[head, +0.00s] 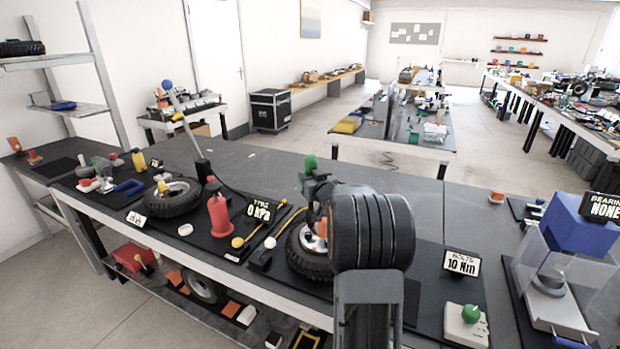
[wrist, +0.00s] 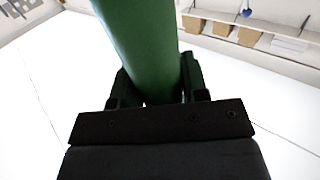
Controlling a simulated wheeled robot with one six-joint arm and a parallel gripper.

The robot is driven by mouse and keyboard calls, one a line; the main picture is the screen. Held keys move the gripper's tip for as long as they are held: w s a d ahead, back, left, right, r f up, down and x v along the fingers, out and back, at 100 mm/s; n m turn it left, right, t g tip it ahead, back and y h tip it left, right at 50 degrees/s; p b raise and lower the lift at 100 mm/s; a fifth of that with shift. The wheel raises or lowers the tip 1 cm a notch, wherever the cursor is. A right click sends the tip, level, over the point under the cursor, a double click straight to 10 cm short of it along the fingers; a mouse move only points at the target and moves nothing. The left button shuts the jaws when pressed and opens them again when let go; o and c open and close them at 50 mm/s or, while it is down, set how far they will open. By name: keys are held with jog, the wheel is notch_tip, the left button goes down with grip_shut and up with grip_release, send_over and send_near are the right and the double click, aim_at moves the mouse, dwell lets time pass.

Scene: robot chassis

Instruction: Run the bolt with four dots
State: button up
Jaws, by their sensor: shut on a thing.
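My gripper (wrist: 155,92) is shut on a green handle (wrist: 143,45), which rises between its fingers in the wrist view. In the head view the handle's green end (head: 310,163) shows above my gripper (head: 317,190). A black-tyred wheel (head: 305,262) is on the bench below it, partly hidden by my arm. An orange part shows by the wheel's middle. The bolt heads and their dots are too small or hidden to tell. Whether the held tool touches the wheel cannot be told.
A sign reading 10 Nm (head: 462,262) stands right of my arm, behind a white block with a green knob (head: 470,313). A red bottle (head: 218,215), a 0 kPa display (head: 261,210) and another wheel (head: 173,198) are left. A blue press (head: 578,232) is far right.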

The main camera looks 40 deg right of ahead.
aim_at(314, 164)
jog(key=shift+f, duration=0.25)
jog(key=shift+r, duration=0.1)
jog(key=shift+r+p, duration=2.2)
jog(key=shift+r, duration=0.7)
